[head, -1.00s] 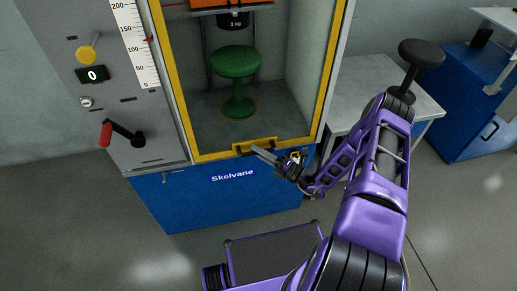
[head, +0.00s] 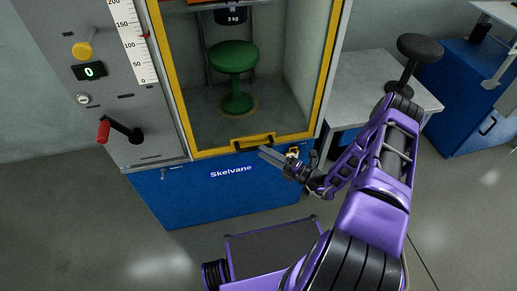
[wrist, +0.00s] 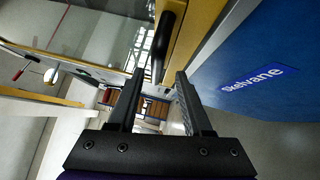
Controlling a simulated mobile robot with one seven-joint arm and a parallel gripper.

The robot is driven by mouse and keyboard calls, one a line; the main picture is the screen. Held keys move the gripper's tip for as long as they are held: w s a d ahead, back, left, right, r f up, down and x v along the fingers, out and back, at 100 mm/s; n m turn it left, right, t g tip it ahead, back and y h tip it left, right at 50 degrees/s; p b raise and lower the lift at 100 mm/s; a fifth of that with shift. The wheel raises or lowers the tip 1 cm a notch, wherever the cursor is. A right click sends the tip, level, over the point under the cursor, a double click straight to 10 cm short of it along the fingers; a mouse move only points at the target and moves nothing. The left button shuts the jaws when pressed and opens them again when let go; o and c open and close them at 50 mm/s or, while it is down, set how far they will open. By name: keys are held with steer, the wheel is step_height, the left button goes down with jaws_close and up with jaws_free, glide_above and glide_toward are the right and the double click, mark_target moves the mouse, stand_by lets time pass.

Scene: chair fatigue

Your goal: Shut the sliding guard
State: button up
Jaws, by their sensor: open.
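The sliding guard (head: 175,85) is a clear pane in a yellow frame on the front of the test machine. Its lower yellow rail lies along the top of the blue base, and no gap shows beneath it there. A black bar handle (head: 253,142) sits on that rail, and it shows in the wrist view (wrist: 161,45). My gripper (head: 264,153) is open and empty, just in front of the handle and slightly below it. In the wrist view the handle appears beyond and between the fingertips (wrist: 158,75); the fingers do not grip it.
Behind the guard a green stool (head: 235,75) stands under a dark 3 kg weight (head: 230,14).

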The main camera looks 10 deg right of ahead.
steer(key=v, duration=1.3)
steer(key=shift+s+d, duration=0.2)
steer(key=shift+d, duration=0.1)
